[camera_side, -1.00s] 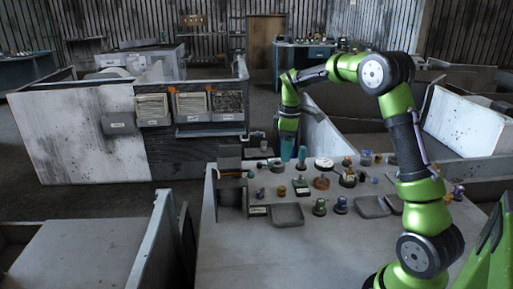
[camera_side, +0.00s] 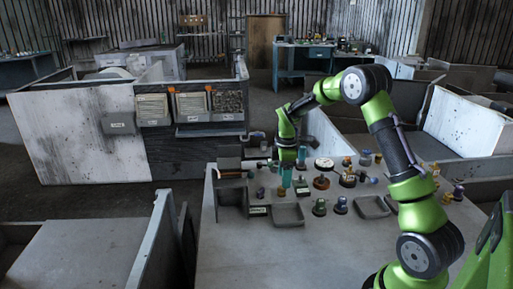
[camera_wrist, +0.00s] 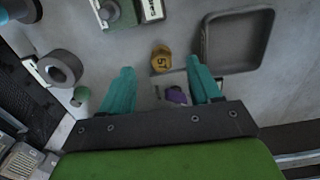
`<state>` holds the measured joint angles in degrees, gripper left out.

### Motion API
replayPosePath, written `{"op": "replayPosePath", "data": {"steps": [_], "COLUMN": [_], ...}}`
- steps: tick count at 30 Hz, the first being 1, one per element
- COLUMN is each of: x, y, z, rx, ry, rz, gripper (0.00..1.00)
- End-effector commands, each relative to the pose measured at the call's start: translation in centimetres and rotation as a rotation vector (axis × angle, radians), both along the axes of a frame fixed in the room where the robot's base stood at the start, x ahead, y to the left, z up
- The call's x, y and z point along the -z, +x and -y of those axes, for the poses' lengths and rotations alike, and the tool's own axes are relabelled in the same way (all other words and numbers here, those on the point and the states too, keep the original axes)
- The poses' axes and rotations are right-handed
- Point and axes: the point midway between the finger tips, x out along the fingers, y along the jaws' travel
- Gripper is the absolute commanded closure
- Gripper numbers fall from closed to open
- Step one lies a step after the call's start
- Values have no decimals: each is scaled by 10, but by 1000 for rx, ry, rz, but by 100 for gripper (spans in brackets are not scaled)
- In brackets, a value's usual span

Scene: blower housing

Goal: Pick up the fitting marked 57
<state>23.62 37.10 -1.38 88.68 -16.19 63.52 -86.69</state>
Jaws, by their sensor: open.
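The fitting marked 57 (camera_wrist: 161,60) is a small yellow-gold piece standing on the table, with its number showing in the wrist view. In the side view a small gold piece (camera_side: 281,192), apparently the same one, stands at my fingertips. My gripper (camera_wrist: 160,72) has two teal fingers, spread apart and pointing down, with nothing held between them. The fitting shows between and just beyond the fingertips in the wrist view; I cannot tell the exact height gap. The gripper also shows low over the table in the side view (camera_side: 286,182). A purple piece (camera_wrist: 176,95) shows nearer the palm.
A grey shallow tray (camera_wrist: 205,45) lies right of the fitting in the wrist view. Several other fittings crowd the table (camera_side: 235,258), whose front part is clear.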

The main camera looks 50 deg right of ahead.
Motion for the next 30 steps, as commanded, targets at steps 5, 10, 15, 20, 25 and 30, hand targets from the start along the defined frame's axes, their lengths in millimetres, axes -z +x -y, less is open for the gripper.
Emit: {"op": "replayPosePath", "data": {"steps": [5,10,15,20,25,30], "x": [20,45,54,53,53,53], "y": [2,3,4,4,4,4], "z": [-4,-6,-6,-6,-6,-6], "rx": [-1,1,0,1,1,1], "ry": [2,1,0,0,0,0], "rz": [-4,-3,0,0,0,0], "gripper": [37,37,37,37,60,86]}}
